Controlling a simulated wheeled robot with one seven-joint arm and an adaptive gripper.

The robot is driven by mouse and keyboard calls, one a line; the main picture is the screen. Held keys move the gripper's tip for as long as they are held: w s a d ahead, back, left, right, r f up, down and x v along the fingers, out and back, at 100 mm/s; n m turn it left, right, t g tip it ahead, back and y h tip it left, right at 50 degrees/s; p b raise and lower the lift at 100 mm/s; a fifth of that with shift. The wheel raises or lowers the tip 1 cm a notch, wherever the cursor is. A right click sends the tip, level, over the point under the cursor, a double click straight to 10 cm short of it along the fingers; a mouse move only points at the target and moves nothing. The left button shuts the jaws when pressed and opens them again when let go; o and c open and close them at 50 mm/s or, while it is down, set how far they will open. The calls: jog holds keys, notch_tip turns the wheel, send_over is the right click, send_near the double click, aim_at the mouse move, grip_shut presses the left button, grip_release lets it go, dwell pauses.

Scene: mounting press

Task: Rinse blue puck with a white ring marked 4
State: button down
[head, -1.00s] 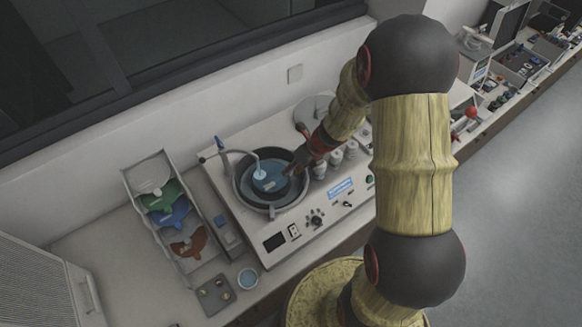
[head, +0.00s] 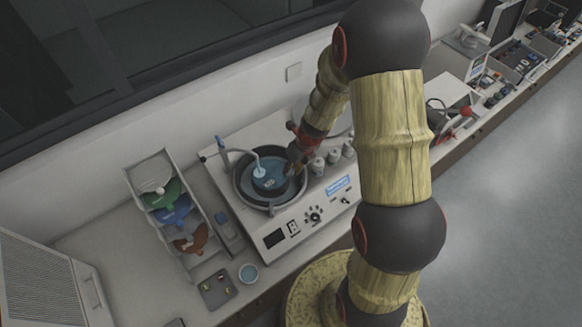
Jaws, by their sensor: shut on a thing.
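My gripper (head: 292,163) is at the right side of the round grinder basin, over the edge of the blue disc (head: 269,185). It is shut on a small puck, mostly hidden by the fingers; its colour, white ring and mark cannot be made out. The basin (head: 243,199) has a dark rim and sits in the white machine. A curved water spout (head: 237,151) reaches over the disc from the left, its end a little left of my gripper.
The machine's front panel (head: 318,208) has knobs.

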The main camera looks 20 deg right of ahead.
jog(key=shift+s+r+g+h, duration=0.25)
jog(key=shift+s+g+h, duration=0.1)
jog(key=shift+g+h, duration=0.5)
jog(key=shift+s+d+h, duration=0.1)
jog(key=shift+h, duration=0.15)
jog(key=shift+r, duration=0.1)
